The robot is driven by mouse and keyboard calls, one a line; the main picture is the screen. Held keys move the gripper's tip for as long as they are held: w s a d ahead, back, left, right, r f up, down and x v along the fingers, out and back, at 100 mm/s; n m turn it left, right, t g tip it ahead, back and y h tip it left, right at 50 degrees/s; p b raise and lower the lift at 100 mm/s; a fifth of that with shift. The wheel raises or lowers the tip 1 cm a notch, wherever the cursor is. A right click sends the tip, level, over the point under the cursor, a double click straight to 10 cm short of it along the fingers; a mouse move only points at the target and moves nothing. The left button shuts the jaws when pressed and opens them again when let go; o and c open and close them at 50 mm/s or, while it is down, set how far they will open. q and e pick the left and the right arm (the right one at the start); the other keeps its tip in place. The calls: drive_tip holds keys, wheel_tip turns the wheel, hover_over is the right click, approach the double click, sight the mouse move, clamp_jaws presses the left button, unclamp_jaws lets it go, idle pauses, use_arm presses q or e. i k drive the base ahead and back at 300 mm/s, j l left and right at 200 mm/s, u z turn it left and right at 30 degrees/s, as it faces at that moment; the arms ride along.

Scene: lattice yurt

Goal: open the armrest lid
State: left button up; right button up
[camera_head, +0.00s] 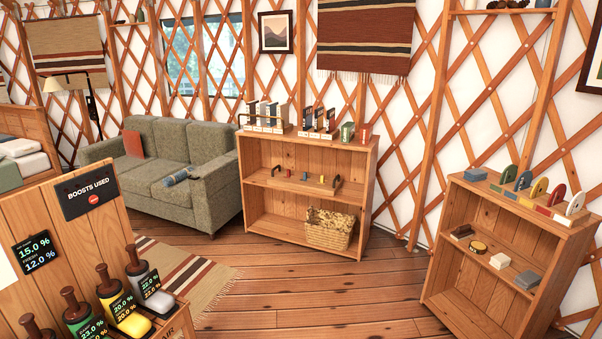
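A grey-green sofa (165,160) stands against the lattice wall at the left back. Its right armrest (220,172) faces the wooden shelf, and its left armrest (100,150) is at the far side. I cannot make out a separate lid on either armrest at this distance. A red cushion (133,143) leans on the sofa back and a rolled blue-grey item (180,176) lies on the seat. Neither of my grippers is in view.
A wooden shelf (308,189) with books and a basket (329,229) stands right of the sofa. Another low shelf (500,262) is at the right. A wooden stand (75,225) with several plungers blocks the near left. Open floor (300,290) lies between.

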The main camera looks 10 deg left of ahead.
sight(204, 171)
drive_tip(key=i+u, duration=0.45)
drive_tip(key=i, duration=1.6)
